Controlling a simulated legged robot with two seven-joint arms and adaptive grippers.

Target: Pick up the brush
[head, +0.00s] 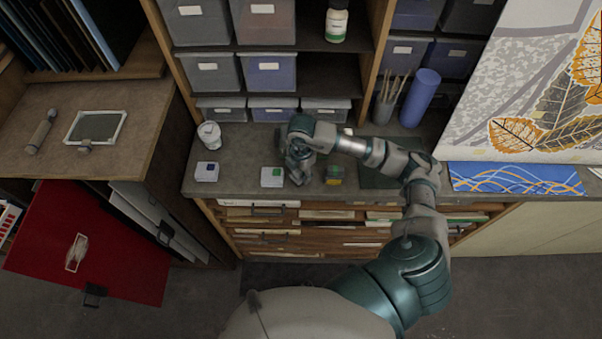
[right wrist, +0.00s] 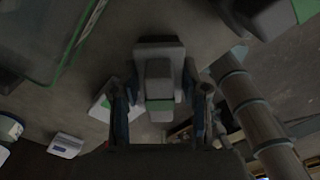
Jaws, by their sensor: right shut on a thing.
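My right gripper (head: 300,172) points down over the grey worktop, just right of a white block with a green label (head: 271,177). In the right wrist view its two fingers (right wrist: 160,108) close on the sides of a grey block-like piece with a green band, which I take to be the brush (right wrist: 158,80). In the head view the gripper hides this piece. I cannot tell whether it touches the worktop. My left gripper is not in view.
A white block with a blue label (head: 207,171) and a jar (head: 209,133) stand to the left. Shelves with bins (head: 272,71) rise behind.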

